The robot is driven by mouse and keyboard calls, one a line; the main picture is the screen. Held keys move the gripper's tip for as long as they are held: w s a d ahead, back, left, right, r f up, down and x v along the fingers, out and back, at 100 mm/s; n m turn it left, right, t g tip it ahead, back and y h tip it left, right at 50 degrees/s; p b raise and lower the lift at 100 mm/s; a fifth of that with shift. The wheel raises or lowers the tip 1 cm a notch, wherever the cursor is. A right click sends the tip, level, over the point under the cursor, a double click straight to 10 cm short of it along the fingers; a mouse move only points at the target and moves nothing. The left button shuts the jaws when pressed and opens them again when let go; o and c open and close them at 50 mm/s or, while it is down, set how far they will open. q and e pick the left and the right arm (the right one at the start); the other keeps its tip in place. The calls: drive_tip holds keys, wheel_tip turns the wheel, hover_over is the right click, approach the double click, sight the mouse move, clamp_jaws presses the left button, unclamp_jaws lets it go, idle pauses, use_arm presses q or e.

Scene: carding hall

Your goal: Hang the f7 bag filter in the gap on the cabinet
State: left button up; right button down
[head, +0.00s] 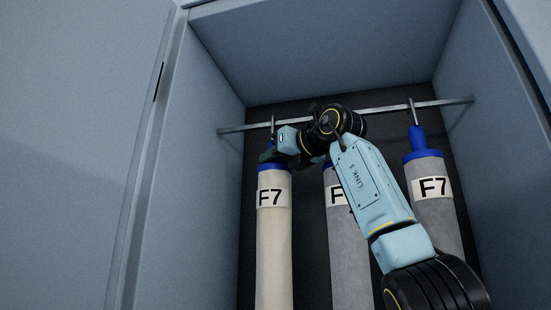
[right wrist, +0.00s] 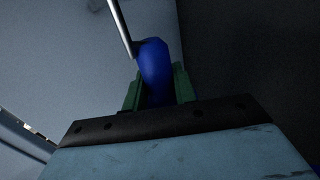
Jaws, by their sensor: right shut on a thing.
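The cream F7 bag filter (head: 273,245) hangs upright at the left inside the cabinet, with a blue collar and an F7 label. My right gripper (head: 268,155) is shut on its blue neck, just below the rail (head: 390,108). In the right wrist view the green fingers (right wrist: 158,92) are on either side of the blue neck (right wrist: 154,65), and a metal hook (right wrist: 121,28) rises from it. The hook meets the rail in the head view; whether it bears on the rail I cannot tell. My left gripper is not in view.
Another grey one (head: 433,200) hangs from the rail at the right. The cabinet's side walls (head: 215,75) and door (head: 75,130) bound the space.

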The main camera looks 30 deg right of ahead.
drive_tip(key=c, duration=1)
unclamp_jaws()
drive_tip(key=shift+c, duration=0.2)
drive_tip(key=s+d+b, duration=0.1)
drive_tip(key=s+b, duration=0.3)
drive_tip(key=s, duration=0.9)
drive_tip(key=shift+s, duration=0.25)
